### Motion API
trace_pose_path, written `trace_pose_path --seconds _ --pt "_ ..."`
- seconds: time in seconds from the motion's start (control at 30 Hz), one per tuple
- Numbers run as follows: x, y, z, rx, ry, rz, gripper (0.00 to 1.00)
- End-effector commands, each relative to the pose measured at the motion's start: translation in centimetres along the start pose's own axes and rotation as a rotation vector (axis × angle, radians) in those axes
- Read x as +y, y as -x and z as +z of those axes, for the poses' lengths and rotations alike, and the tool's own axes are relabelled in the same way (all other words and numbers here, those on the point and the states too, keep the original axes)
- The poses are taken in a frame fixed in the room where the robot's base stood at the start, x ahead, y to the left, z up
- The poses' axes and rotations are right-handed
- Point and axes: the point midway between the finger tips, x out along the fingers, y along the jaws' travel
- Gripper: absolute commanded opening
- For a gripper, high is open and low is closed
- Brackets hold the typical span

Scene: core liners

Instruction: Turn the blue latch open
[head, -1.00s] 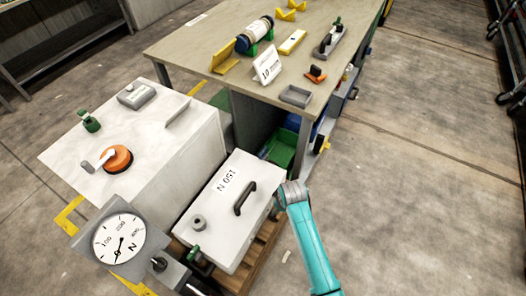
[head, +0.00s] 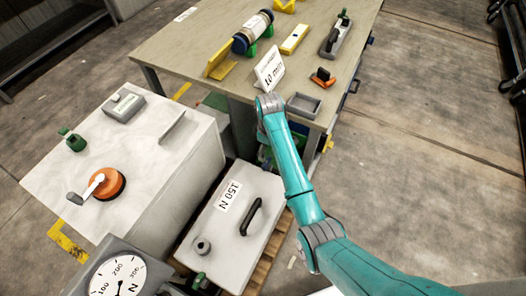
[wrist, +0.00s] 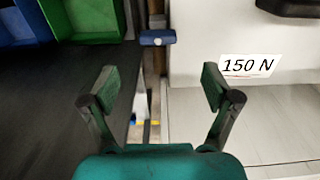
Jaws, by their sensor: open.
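A small blue piece with a pale round spot, which looks like the blue latch (wrist: 157,38), shows in the wrist view at the upper middle, by the left edge of the white box labelled 150 N. Which way it is turned I cannot tell. My gripper (wrist: 162,88) is open and empty, its two green-padded fingers spread below the blue piece in the picture and apart from it. In the head view, my arm's elbow hides my gripper and I cannot make out the blue piece. The white box (head: 225,240) stands there with its black handle on top.
A table (head: 185,45) with a 10 mm sign (head: 270,68) and a grey tray (head: 304,105) stands behind. A pale cabinet with an orange knob (head: 103,184) is at left, a dial gauge (head: 118,281) in front. Green (wrist: 85,18) and blue bins lie left in the wrist view. Floor at right is open.

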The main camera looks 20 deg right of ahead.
Motion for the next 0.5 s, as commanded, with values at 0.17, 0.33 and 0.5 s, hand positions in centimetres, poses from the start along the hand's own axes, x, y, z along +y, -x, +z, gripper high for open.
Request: trace_pose_path --seconds 0.17,0.33,0.5 --pt "0.0 -0.9 0.0 -0.003 0.001 -0.003 0.88" --pt "0.0 -3.4 0.0 -0.003 0.001 -0.003 0.88" --pt "0.0 -6.5 0.0 -0.003 0.001 -0.003 0.88"
